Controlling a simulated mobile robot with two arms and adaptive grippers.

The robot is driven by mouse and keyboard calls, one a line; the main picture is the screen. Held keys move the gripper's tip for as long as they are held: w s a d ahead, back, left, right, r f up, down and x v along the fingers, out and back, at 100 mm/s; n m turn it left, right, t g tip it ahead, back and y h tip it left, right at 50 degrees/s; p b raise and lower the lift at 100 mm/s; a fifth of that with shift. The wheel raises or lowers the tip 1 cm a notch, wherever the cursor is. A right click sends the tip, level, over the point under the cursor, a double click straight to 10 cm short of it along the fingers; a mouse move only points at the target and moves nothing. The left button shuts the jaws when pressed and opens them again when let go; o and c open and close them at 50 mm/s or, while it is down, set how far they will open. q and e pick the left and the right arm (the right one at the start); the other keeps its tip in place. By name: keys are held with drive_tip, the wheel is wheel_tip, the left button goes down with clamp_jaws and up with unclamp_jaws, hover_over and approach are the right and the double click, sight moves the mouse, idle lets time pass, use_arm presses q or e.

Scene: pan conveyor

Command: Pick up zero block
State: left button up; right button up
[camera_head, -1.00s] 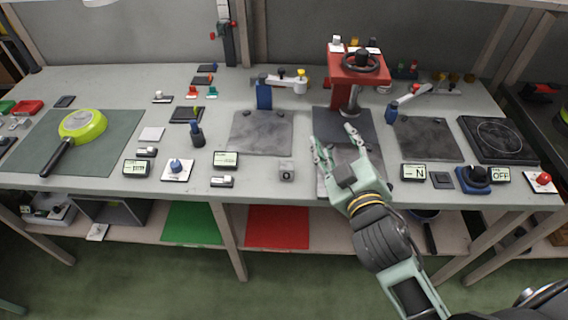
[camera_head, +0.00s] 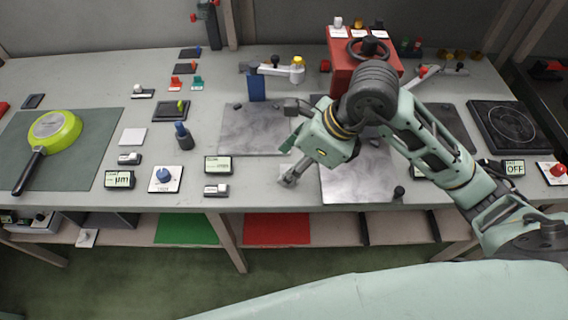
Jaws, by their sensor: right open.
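My right gripper (camera_head: 291,176) is open and reaches down and to the left to the front part of the workbench. Its fingertips are right at the small grey metal block (camera_head: 284,172), which is mostly covered by the fingers. I cannot tell whether the fingers touch the block or stand around it. My left gripper is not in view.
Left of the block are a small display (camera_head: 217,164) and a silver piece (camera_head: 216,190). A grey plate (camera_head: 255,130) lies behind it and another (camera_head: 355,185) to its right. A red press (camera_head: 342,75) stands at the back. A green pan (camera_head: 54,130) lies far left.

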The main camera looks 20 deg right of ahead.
drive_tip(key=shift+h, duration=0.6)
drive_tip(key=w+f, duration=0.1)
drive_tip(key=f, duration=0.1)
drive_tip(key=w+f+p, duration=0.1)
drive_tip(key=f, duration=0.2)
drive_tip(key=w+f, duration=0.1)
drive_tip(key=f, duration=0.1)
drive_tip(key=shift+w+d+f+p, duration=0.1)
drive_tip(key=shift+f+p, duration=0.1)
drive_tip(key=shift+p, duration=0.1)
drive_tip(key=shift+c, duration=0.2)
clamp_jaws()
drive_tip(key=shift+r, duration=0.1)
